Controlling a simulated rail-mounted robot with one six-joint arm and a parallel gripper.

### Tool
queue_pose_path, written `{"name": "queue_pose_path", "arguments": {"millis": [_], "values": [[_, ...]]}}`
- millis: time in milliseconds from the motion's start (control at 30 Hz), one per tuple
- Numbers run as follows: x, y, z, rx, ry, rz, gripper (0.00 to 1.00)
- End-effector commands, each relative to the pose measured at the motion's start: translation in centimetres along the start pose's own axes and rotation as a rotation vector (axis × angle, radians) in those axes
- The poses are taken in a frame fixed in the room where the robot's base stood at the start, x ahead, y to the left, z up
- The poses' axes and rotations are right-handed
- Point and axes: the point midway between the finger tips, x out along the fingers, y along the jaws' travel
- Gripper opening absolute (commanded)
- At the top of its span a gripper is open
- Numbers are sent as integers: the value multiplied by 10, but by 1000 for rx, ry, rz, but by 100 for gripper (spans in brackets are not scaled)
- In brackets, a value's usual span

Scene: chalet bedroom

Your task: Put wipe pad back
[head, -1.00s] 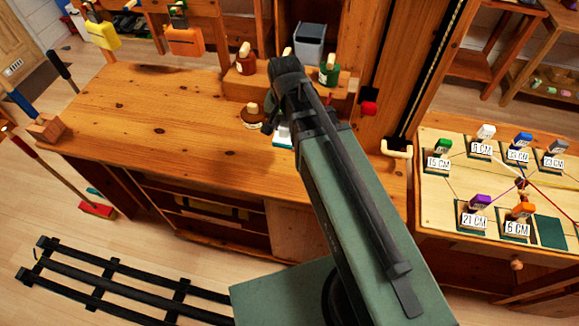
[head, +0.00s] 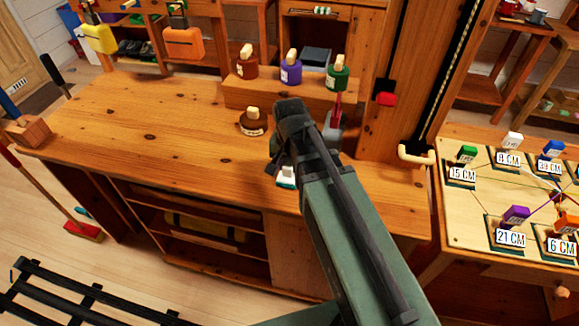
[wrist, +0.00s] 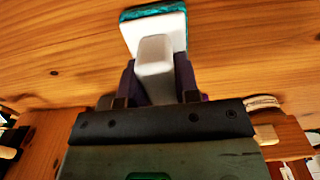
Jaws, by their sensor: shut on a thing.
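The wipe pad (wrist: 155,28) is a white block with a teal underside and a pale handle. My gripper (wrist: 156,72) is shut on that handle, with a dark finger on each side. In the head view the wipe pad (head: 287,178) shows just below the arm's end, over the front middle of the wooden workbench (head: 150,130). I cannot tell whether its underside touches the bench. My arm hides the fingers in the head view.
Brown (head: 246,64), purple (head: 291,68) and green (head: 337,73) bottles stand on a raised wooden block (head: 270,96). A brown round-based item (head: 253,122) and a grey tool with a red handle (head: 334,130) are nearby. The left bench top is clear.

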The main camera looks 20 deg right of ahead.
Motion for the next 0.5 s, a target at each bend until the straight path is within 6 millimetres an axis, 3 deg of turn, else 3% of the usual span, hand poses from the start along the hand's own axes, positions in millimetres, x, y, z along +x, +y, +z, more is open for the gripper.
{"name": "queue_pose_path", "arguments": {"millis": [100, 133, 267, 500], "values": [[5, 0, 0, 0, 0, 0, 11], [3, 0, 0, 0, 0, 0, 34], [3, 0, 0, 0, 0, 0, 54], [3, 0, 0, 0, 0, 0, 55]]}}
